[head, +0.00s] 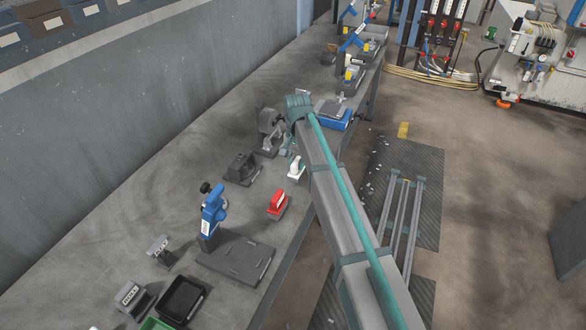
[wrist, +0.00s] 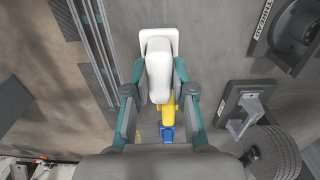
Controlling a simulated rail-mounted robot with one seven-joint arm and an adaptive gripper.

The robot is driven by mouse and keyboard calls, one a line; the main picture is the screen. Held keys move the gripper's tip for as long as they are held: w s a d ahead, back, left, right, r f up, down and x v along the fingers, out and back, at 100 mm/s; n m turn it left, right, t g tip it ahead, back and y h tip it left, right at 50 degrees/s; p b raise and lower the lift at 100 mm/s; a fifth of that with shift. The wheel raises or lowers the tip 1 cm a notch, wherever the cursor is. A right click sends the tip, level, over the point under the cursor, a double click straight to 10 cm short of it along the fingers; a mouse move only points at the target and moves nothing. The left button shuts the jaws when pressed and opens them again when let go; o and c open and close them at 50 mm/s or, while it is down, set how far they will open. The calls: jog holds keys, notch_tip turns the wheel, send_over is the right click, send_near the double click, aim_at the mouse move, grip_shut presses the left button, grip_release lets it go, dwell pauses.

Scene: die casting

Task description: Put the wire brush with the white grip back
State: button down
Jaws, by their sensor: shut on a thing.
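The wire brush with the white grip (wrist: 157,68) is between the two fingers of my gripper (wrist: 158,80) in the wrist view. My gripper is shut on its white grip, one finger on each side. A flat white part shows at the brush's far end; its bristles are hidden. In the head view the white brush (head: 296,169) is near the bench's right edge, just below the end of my arm. I cannot tell whether it touches the bench. A brush with a red grip (head: 277,203) stands nearer on the bench (head: 150,196), apart from it.
A dark block-like fixture (head: 242,168) is left of the white brush, and a grey machine (head: 269,128) is behind it. A blue press with a dark plate (head: 234,262) stands nearer. A yellow and blue thing (wrist: 167,117) shows below the grip in the wrist view. A floor mat (head: 411,167) is right of the bench.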

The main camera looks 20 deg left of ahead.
aim_at(293, 171)
jog(key=shift+s+a+f, duration=0.1)
jog(key=shift+a+f, duration=0.2)
jog(key=shift+f, duration=0.05)
jog(key=shift+s+a+f+p, duration=0.15)
jog(key=shift+f+p, duration=0.1)
jog(key=shift+f, duration=0.7)
jog(key=shift+w+a+f+p, duration=0.1)
jog(key=shift+f+p, duration=0.15)
jog(key=shift+f, duration=0.65)
jog(key=shift+f, duration=0.1)
jog(key=c, duration=1)
grip_release()
notch_tip(293, 171, up, 12)
jog(key=b, duration=0.2)
jog(key=shift+b, duration=0.3)
